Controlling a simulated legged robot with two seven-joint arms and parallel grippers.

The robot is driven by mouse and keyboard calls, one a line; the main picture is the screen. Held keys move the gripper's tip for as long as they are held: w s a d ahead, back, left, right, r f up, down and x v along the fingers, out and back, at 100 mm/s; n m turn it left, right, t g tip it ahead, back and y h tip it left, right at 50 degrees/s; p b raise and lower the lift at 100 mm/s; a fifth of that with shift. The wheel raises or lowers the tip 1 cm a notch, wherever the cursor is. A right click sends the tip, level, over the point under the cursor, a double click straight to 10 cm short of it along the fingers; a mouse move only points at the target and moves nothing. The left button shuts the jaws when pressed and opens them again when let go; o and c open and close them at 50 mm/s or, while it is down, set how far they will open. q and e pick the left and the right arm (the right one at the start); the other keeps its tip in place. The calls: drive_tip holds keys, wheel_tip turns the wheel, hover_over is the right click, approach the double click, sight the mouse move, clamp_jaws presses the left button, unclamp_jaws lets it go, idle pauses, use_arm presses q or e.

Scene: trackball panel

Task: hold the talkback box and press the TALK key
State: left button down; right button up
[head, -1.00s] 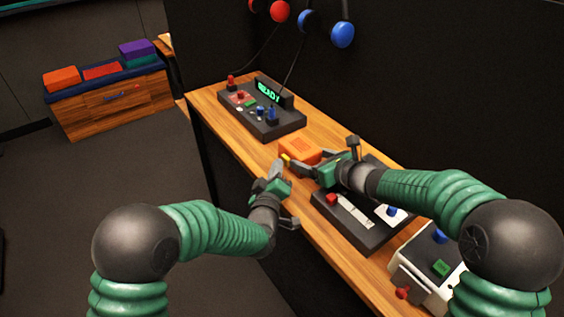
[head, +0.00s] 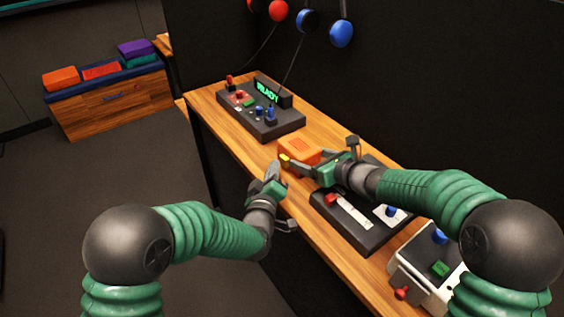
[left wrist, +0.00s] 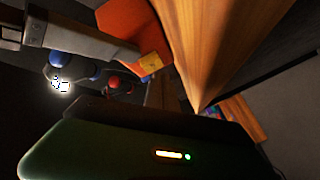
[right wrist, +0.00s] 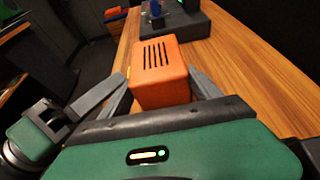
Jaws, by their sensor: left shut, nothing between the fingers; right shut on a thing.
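The talkback box (head: 298,148) is a small orange block with dark slots on top, at the bench's front edge. It also shows in the right wrist view (right wrist: 160,75). My right gripper (head: 301,163) is shut on it, with one finger on either side. The yellow TALK key (head: 285,158) is on the box's side facing the aisle; the left wrist view shows it too (left wrist: 151,62). My left gripper (head: 275,164) is shut and empty, its tips just left of and slightly below the key. I cannot tell whether they touch it.
A dark console (head: 262,123) with a green-lit display stands behind the box. Another dark panel (head: 350,232) and a white box (head: 415,270) stand nearer along the wooden bench (head: 200,98). Headsets (head: 341,33) hang on the black wall. The floor left of the bench is clear.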

use_arm(q)
drive_tip(key=s+a, duration=0.2)
drive_tip(key=a, duration=0.2)
drive_tip(key=shift+s+a, duration=0.2)
drive_tip(key=shift+s, duration=0.2)
idle(0.5)
drive_tip(key=s+a+r, duration=0.1)
drive_tip(key=s+r, duration=0.2)
drive_tip(key=s, duration=0.4)
drive_tip(key=shift+s+a+r, duration=0.25)
drive_tip(key=shift+s, duration=0.15)
use_arm(e)
drive_tip(key=o, duration=1.6)
